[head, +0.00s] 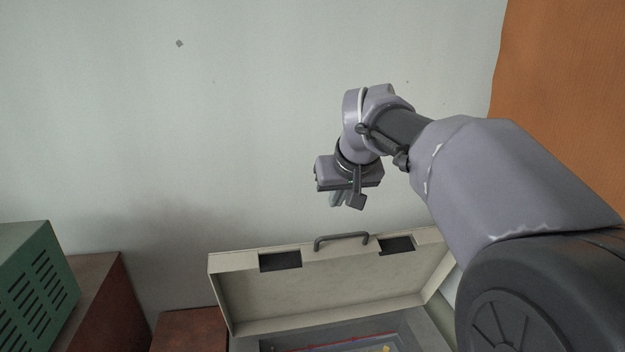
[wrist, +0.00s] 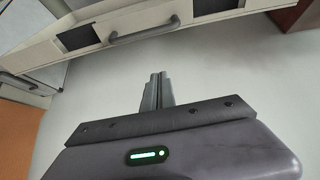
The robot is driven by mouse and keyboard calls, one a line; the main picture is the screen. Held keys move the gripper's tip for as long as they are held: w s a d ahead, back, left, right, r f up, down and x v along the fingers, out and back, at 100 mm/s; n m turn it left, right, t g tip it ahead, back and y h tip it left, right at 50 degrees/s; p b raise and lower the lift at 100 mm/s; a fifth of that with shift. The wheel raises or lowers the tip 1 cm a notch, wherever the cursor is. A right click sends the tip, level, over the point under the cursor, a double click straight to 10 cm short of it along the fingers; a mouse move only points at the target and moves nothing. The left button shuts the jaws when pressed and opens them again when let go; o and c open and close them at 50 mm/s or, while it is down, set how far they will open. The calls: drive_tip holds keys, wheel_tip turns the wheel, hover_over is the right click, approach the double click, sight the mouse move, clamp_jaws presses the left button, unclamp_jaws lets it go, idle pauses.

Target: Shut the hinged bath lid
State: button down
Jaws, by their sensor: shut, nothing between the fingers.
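The bath lid (head: 320,290) is a cream, shallow hinged cover with a dark handle (head: 341,237) on its upper edge. It stands raised and open in the head view, above the grey bath (head: 425,330), whose inside shows only in part at the bottom edge. My gripper (head: 347,203) is above the lid's upper edge and apart from it, pointing down. In the wrist view the fingers (wrist: 157,80) are together and empty. The lid's edge (wrist: 190,32) and handle (wrist: 148,34) cross the top of that view, beyond the fingertips.
A green slotted box (head: 38,285) sits on a reddish-brown block (head: 105,300) at the left. Another brown block (head: 185,328) is left of the bath. A pale wall (head: 200,130) stands behind, and an orange panel (head: 560,90) at the right. The space left of my gripper is clear.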

drive_tip(key=shift+w+d+f, duration=0.2)
drive_tip(key=shift+w+f, duration=0.05)
drive_tip(key=shift+f, duration=0.4)
drive_tip(key=shift+w+d+f, duration=0.2)
drive_tip(key=shift+f, duration=0.4)
drive_tip(key=p+x, duration=0.1)
drive_tip(key=x, duration=0.5)
drive_tip(key=s, duration=0.1)
drive_tip(key=s+f, duration=0.1)
drive_tip(key=s, duration=0.1)
drive_tip(key=shift+s+d+f+p, duration=0.15)
drive_tip(key=shift+d+f+p, duration=0.05)
drive_tip(key=shift+p, duration=0.15)
drive_tip(key=shift+f, duration=0.15)
